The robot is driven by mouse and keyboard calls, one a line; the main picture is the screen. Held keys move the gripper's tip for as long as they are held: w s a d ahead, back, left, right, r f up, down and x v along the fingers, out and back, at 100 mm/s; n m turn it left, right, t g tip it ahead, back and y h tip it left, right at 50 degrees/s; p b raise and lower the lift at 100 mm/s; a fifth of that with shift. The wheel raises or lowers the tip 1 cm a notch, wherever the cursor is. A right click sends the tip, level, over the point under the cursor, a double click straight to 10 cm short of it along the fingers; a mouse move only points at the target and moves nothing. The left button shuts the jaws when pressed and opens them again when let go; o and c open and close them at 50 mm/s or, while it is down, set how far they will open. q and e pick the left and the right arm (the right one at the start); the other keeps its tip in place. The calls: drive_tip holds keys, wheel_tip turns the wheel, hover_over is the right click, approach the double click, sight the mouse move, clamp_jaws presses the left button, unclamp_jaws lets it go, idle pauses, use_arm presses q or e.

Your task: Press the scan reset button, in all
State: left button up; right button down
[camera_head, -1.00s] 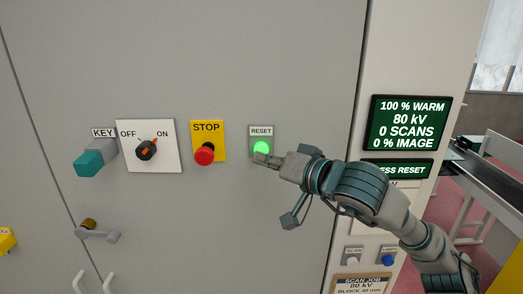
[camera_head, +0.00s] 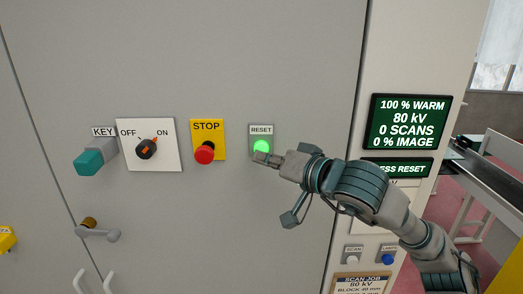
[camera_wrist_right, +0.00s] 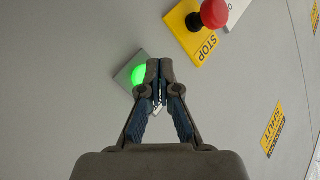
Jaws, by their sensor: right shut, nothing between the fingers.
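The reset button (camera_head: 261,147) glows green on a small grey plate under a RESET label, on the grey cabinet door. It also shows in the right wrist view (camera_wrist_right: 140,75), partly hidden by my fingertips. My right gripper (camera_head: 262,158) is shut and empty, its tips at the lower edge of the button in the head view. In the right wrist view the closed tips (camera_wrist_right: 160,70) overlap the button's right side. I cannot tell whether they touch it. My left gripper is not in view.
Left of the button are a red STOP button (camera_head: 205,153) on yellow, an OFF/ON rotary switch (camera_head: 147,149) and a teal key switch (camera_head: 90,162). A screen (camera_head: 410,122) at right reads 100 % WARM, 80 kV, 0 SCANS, 0 % IMAGE. A door handle (camera_head: 98,234) sits lower left.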

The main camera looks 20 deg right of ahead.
drive_tip(key=shift+w+r, duration=0.1)
drive_tip(key=shift+w, duration=0.05)
drive_tip(key=shift+w, duration=0.25)
drive_tip(key=shift+w+d+p, duration=0.25)
drive_tip(key=shift+w+p, duration=0.1)
drive_tip(key=shift+w, duration=0.15)
idle(1.0)
drive_tip(key=shift+s, duration=0.15)
drive_tip(key=shift+s+a+b, duration=0.3)
drive_tip(key=shift+s+b, duration=0.1)
drive_tip(key=shift+s, duration=0.35)
drive_tip(key=shift+s+a+b, duration=0.25)
drive_tip(key=shift+s, duration=0.55)
drive_tip(key=shift+s+a+b, duration=0.2)
drive_tip(key=shift+s, duration=0.6)
drive_tip(key=shift+s+a+b, duration=0.25)
drive_tip(key=shift+s, duration=0.55)
